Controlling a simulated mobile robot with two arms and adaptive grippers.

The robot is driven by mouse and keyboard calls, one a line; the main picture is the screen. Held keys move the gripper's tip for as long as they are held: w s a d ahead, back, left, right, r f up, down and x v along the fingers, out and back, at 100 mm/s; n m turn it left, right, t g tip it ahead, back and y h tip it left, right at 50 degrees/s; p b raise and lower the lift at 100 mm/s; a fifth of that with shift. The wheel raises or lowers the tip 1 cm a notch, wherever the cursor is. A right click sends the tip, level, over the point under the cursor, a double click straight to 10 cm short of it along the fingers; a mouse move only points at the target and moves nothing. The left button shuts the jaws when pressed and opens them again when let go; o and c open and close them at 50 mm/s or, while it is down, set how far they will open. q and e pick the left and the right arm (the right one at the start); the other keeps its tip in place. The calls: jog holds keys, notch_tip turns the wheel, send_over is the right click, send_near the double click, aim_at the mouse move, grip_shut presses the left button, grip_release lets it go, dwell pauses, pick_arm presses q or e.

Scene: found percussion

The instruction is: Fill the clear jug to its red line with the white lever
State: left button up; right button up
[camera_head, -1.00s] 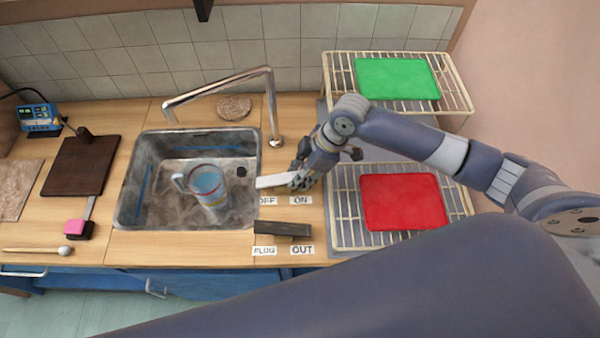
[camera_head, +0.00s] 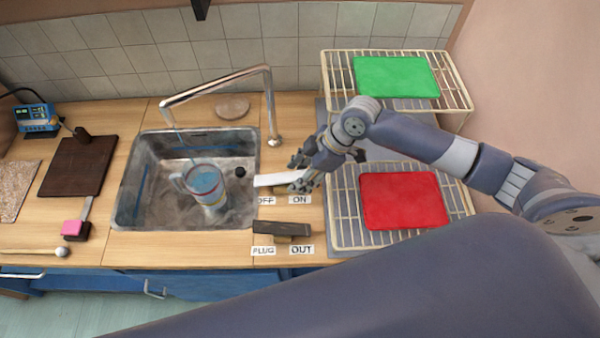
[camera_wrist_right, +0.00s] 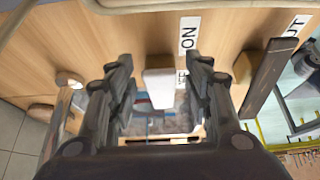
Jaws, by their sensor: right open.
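The clear jug (camera_head: 207,187) stands upright in the metal sink, with bluish water in it. A thin reddish line shows near its top; I cannot tell the water level against it. A faint stream runs from the faucet (camera_head: 218,84) spout down to the jug. The white lever (camera_head: 272,180) lies on the counter right of the sink, above the OFF and ON labels. My right gripper (camera_head: 298,175) is open at the lever's right part. In the right wrist view the lever (camera_wrist_right: 160,88) shows between the spread fingers (camera_wrist_right: 162,68). My left gripper is out of view.
A dark lever (camera_head: 281,229) lies in front, by the PLUG and OUT labels. A black stopper (camera_head: 240,171) shows in the sink (camera_head: 150,218). Racks with a green board (camera_head: 396,77) and a red board (camera_head: 403,200) stand to the right. A dark board (camera_head: 80,166) lies left.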

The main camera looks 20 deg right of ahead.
jog(key=v, duration=0.7)
jog(key=shift+r, duration=0.1)
dwell(7.2)
